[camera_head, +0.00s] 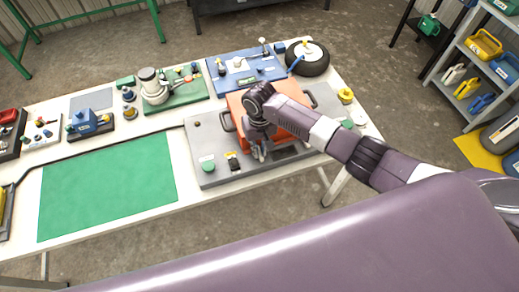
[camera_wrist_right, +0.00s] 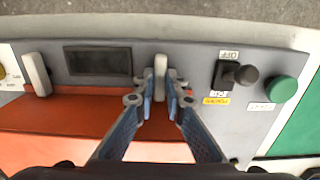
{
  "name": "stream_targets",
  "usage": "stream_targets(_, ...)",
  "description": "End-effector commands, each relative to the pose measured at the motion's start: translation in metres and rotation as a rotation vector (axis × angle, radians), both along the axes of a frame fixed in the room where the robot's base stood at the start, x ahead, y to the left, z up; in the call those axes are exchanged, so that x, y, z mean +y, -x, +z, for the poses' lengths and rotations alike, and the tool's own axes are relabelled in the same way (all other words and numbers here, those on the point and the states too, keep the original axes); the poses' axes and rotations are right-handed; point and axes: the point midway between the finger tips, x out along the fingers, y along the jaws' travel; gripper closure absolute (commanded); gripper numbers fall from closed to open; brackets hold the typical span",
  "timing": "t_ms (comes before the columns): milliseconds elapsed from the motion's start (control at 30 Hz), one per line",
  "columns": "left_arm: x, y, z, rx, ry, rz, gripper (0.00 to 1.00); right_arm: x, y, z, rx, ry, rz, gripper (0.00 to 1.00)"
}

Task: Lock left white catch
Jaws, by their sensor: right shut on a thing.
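The left white catch (camera_wrist_right: 160,68) shows in the right wrist view at the front edge of the orange lid (camera_wrist_right: 60,140). It points nearly straight up in that view. My right gripper (camera_head: 259,157) reaches down to the front of the orange lid (camera_head: 292,124) in the head view. In the right wrist view its blue fingers (camera_wrist_right: 160,98) are closed on both sides of the catch, hiding its lower end. A second white catch (camera_wrist_right: 37,74) stands further left there, slightly tilted. My left gripper is not in view.
The grey panel (camera_head: 203,143) carries a green button (camera_head: 208,165), also in the wrist view (camera_wrist_right: 282,89), and a black switch (camera_wrist_right: 240,74) beside the catch. A dark rectangular window (camera_wrist_right: 98,61) lies between the catches. A green mat (camera_head: 108,187) lies left of the panel.

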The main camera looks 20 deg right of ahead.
Motion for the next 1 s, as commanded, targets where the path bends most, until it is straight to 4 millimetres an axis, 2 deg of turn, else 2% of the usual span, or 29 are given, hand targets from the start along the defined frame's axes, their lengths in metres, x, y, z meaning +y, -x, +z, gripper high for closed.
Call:
stream_targets(67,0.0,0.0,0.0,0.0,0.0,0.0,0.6,0.0,-0.002,0.002,-0.005,0.0,-0.003,1.0)
stream_targets(100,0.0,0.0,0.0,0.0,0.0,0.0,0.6,0.0,-0.002,0.002,-0.005,0.0,-0.002,0.85)
stream_targets(133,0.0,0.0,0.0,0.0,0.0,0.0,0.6,0.0,-0.002,0.002,-0.005,0.0,-0.002,0.82)
stream_targets(400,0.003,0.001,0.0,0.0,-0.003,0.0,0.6,0.0,-0.001,0.001,-0.003,0.0,0.0,0.82)
stream_targets(533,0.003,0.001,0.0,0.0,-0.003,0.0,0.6,0.0,-0.002,0.01,-0.005,-0.002,0.0,0.82)
stream_targets(1000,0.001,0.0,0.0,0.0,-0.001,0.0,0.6,0.0,-0.002,0.101,-0.007,-0.002,-0.001,0.82)
